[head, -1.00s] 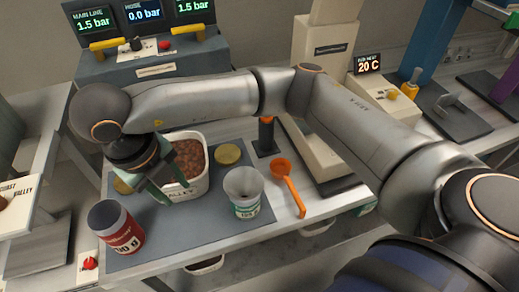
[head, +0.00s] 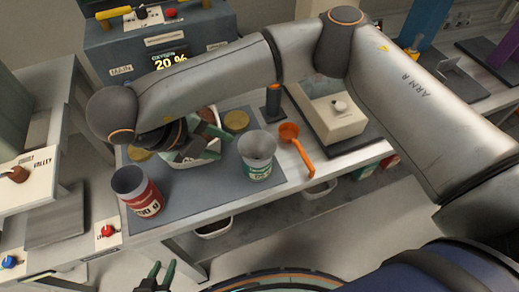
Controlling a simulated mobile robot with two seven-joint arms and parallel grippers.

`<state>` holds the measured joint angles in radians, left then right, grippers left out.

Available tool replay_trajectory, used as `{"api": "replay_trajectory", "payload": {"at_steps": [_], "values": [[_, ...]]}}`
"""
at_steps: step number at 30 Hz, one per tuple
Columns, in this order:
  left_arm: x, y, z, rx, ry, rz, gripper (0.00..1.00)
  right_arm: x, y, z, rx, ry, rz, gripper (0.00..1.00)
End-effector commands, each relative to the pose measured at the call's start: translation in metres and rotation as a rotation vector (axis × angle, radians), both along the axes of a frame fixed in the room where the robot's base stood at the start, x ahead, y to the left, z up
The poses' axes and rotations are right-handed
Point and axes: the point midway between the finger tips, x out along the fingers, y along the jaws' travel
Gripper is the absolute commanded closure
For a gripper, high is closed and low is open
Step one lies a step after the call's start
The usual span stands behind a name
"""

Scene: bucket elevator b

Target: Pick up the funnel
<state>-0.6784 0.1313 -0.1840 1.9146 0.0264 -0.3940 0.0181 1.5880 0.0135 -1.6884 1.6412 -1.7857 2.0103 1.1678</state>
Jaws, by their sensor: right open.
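A grey, wide-mouthed piece that looks like the funnel (head: 257,147) sits upright on a white jar with a green label (head: 260,172), on the grey mat. I cannot see whether its spout is inside the jar. My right gripper (head: 216,143) is open and empty, to the left of the funnel and apart from it. Its fingers point right, above the white tub (head: 205,160) of brown pieces, and hide much of that tub. My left gripper (head: 164,264) is low at the bottom edge, in front of the bench, with its fingers apart and empty.
A red can (head: 139,193) stands at the mat's left front. An orange scoop (head: 296,145) lies right of the funnel. A dark post with an orange top (head: 273,103) stands behind it. Gold discs (head: 236,121) lie behind. The mat (head: 200,198) is clear between can and jar.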

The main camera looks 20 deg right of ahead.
Motion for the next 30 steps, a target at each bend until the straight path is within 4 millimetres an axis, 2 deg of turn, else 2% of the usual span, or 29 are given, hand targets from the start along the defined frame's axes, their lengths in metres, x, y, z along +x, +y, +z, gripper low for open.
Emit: {"api": "replay_trajectory", "payload": {"at_steps": [3, 11, 21, 29, 30], "values": [[0.0, 0.0, 0.001, 0.0, 0.001, 0.0, 0.63, 0.004, -0.011, -0.017, 0.001, 0.005, 0.001, 0.6], [0.0, 0.0, 0.003, 0.0, 0.001, -0.001, 0.63, 0.008, -0.021, -0.033, 0.001, 0.003, 0.001, 0.6], [-0.001, 0.0, 0.014, 0.0, 0.001, -0.001, 0.63, 0.017, -0.045, -0.068, 0.001, 0.001, -0.001, 0.6], [-0.001, 0.0, 0.013, 0.0, 0.001, 0.0, 0.63, 0.018, -0.046, -0.071, 0.001, 0.0, 0.0, 0.6], [-0.001, 0.0, 0.013, 0.0, 0.001, 0.0, 0.63, 0.018, -0.046, -0.071, 0.001, 0.0, 0.0, 0.63]]}}
